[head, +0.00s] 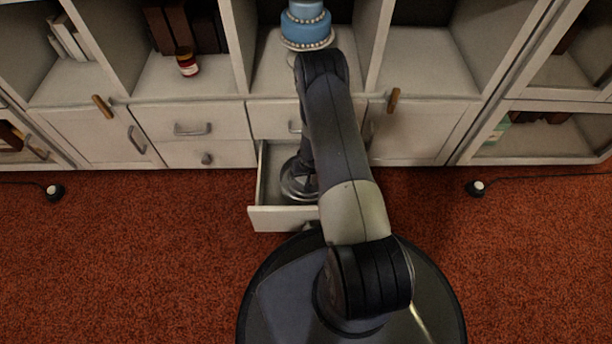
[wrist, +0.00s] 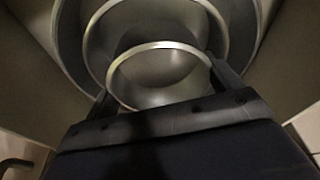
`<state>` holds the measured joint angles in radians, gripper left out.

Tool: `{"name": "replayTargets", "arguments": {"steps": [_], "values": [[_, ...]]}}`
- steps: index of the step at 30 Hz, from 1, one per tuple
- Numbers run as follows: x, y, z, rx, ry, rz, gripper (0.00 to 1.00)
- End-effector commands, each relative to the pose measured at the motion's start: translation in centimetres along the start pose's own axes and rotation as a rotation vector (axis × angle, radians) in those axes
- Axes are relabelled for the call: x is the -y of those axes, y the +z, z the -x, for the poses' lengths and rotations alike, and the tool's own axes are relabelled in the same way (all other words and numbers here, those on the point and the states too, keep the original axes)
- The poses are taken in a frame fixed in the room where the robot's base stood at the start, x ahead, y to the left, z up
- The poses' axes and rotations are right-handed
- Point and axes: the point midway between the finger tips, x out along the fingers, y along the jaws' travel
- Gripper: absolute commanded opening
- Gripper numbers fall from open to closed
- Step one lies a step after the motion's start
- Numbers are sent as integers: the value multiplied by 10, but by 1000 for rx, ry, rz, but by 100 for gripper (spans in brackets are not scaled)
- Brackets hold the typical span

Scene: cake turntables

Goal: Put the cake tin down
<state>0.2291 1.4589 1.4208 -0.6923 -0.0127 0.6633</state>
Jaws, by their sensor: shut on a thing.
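The cake tin (wrist: 165,80) is round, silvery and open at the top. It fills the middle of the wrist view, between the two fingers of my gripper (wrist: 158,90), which is shut on it. Larger round metal rims (wrist: 92,42) surround it; I cannot tell whether they are separate tins or parts of one. In the head view, my gripper (head: 304,165) reaches down into an open drawer (head: 282,220), with the round metal (head: 288,186) low inside it. My arm hides the drawer's right side, and I cannot tell whether the held tin touches anything below.
The white cabinet (head: 200,120) has other drawers and doors, all shut. A blue tiered cake (head: 306,28) stands on the shelf above the drawer, close to my arm. A small red-and-white jar (head: 187,62) stands to the left.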

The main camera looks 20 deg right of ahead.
Motion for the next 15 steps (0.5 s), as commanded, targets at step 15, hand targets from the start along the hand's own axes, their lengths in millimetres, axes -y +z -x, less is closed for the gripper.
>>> {"name": "replayTargets", "arguments": {"steps": [15], "values": [[0, 2, -9, 0, 0, 0, 59]]}}
